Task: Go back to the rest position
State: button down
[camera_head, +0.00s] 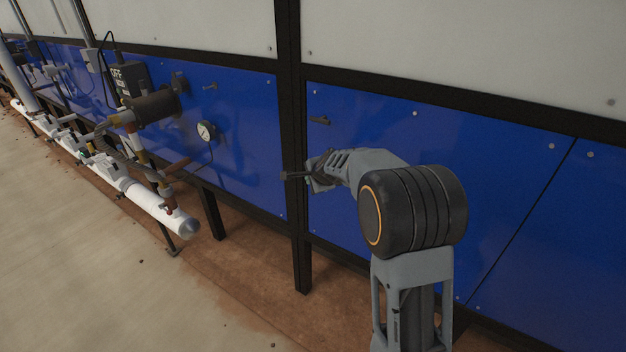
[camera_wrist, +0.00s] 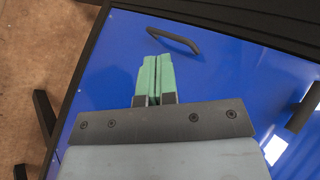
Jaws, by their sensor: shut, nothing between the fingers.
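My gripper (camera_head: 288,176) shows in the head view at the end of my grey arm, in front of the blue panel wall by a dark vertical post. In the wrist view my gripper (camera_wrist: 155,80) has its two green fingertips together with nothing between them. A black handle (camera_wrist: 174,40) on the blue panel (camera_wrist: 110,65) lies beyond the fingertips, apart from them in the picture.
A white pipe (camera_head: 150,205) with valves runs along the wall at left. A dark post (camera_head: 300,255) stands near my gripper. The concrete floor (camera_head: 90,260) at lower left is mostly clear.

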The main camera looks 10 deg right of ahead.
jog(key=s+a+f+n+g, duration=0.2)
jog(key=s+f+n+g, duration=0.15)
jog(key=s+n, duration=0.6)
jog(key=s+r+n, duration=0.3)
jog(key=s, duration=0.8)
jog(key=s+d+r+n+g+h, duration=0.1)
jog(key=s+r+n, duration=0.2)
jog(key=s, duration=0.9)
jog(key=shift+s+r+h, duration=0.3)
jog(key=shift+r, duration=0.1)
